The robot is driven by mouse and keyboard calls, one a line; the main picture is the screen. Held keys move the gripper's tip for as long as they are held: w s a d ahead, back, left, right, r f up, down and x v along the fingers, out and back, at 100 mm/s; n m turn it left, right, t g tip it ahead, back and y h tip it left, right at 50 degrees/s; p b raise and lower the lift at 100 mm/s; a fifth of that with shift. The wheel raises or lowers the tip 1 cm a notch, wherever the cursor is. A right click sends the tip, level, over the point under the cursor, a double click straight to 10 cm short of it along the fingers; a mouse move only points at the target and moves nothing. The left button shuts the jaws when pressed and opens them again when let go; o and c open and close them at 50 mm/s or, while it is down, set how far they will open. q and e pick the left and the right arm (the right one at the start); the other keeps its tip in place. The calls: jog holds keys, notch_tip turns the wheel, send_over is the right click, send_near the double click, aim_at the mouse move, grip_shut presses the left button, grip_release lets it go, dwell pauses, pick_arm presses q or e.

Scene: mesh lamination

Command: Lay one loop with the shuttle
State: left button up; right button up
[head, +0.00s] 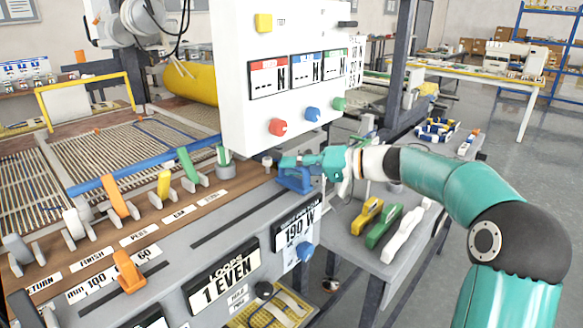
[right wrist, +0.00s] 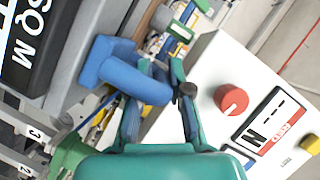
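My right gripper (head: 300,160) comes in from the right, just above a blue handle-like part (head: 293,180) at the right end of the console. In the right wrist view the blue part (right wrist: 125,75) is a thick bent bar. Its rounded end crosses in front of one finger and lies between the two fingers of the gripper (right wrist: 161,70). The fingertips stand apart, and no firm grip on the bar shows. Whether this blue part is the shuttle, I cannot tell. My left gripper is not in view.
The console (head: 185,225) carries a row of coloured levers and an orange slider (head: 128,270). A white panel (head: 232,95) with red, blue and green knobs stands close behind the gripper. Yellow, green and white blocks lie on the side shelf (head: 352,248). Wire mesh (head: 120,155) lies behind the levers.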

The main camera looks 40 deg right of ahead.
jog(key=shift+o, duration=1.2)
jog(key=shift+w+d+r, duration=0.1)
jog(key=shift+d, duration=0.2)
jog(key=shift+o, duration=0.3)
jog(key=shift+d, duration=0.1)
jog(key=v, duration=1.1)
jog(key=shift+s, duration=0.4)
jog(key=shift+d, duration=0.1)
